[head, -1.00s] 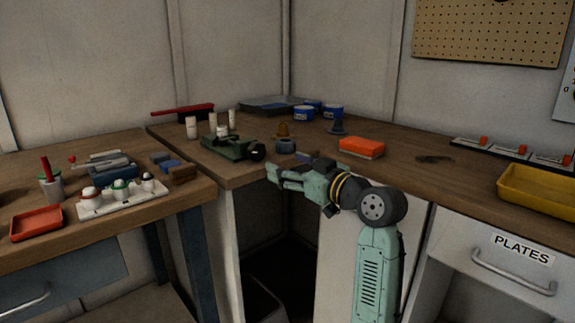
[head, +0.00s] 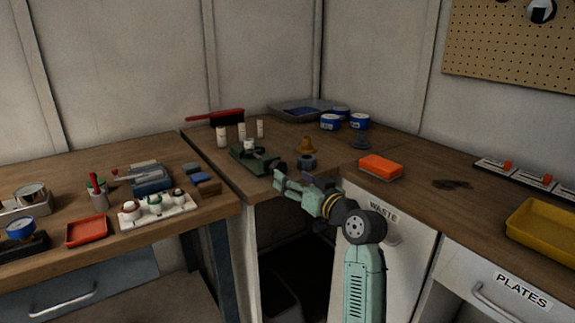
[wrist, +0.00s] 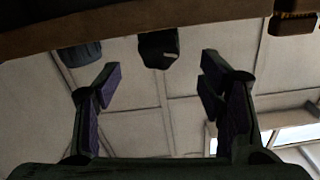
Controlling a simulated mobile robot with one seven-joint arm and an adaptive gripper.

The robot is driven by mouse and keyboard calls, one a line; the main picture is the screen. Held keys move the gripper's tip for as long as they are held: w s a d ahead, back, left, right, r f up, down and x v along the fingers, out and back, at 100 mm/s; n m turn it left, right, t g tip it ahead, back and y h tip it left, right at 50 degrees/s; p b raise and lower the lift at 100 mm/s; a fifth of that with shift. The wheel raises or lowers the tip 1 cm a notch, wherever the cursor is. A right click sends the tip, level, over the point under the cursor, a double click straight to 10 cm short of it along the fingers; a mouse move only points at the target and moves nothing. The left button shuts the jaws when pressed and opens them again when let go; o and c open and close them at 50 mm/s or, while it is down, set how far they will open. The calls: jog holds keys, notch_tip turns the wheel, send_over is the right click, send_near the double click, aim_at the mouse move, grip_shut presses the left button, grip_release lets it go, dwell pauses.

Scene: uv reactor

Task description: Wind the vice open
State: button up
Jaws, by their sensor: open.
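The green vice (head: 250,157) sits on the corner bench, near its front edge. Its dark round screw end (head: 278,168) points toward the front right. My gripper (head: 279,181) is just in front of and slightly below that end in the head view. In the wrist view, which looks upside down, my gripper (wrist: 160,85) is open, its two fingers apart with nothing between the tips. A dark knob (wrist: 158,48), apparently the vice's screw end, shows beyond the gap, roughly centred. Whether a finger touches it I cannot tell; a gap seems to show.
An orange box (head: 380,167) lies further right. The bench's front edge (wrist: 130,25) crosses the top of the wrist view.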

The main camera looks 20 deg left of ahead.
aim_at(281, 170)
jog(key=p+x, duration=0.1)
jog(key=x, duration=0.6)
jog(key=shift+p, duration=0.3)
jog(key=shift+c, duration=0.5)
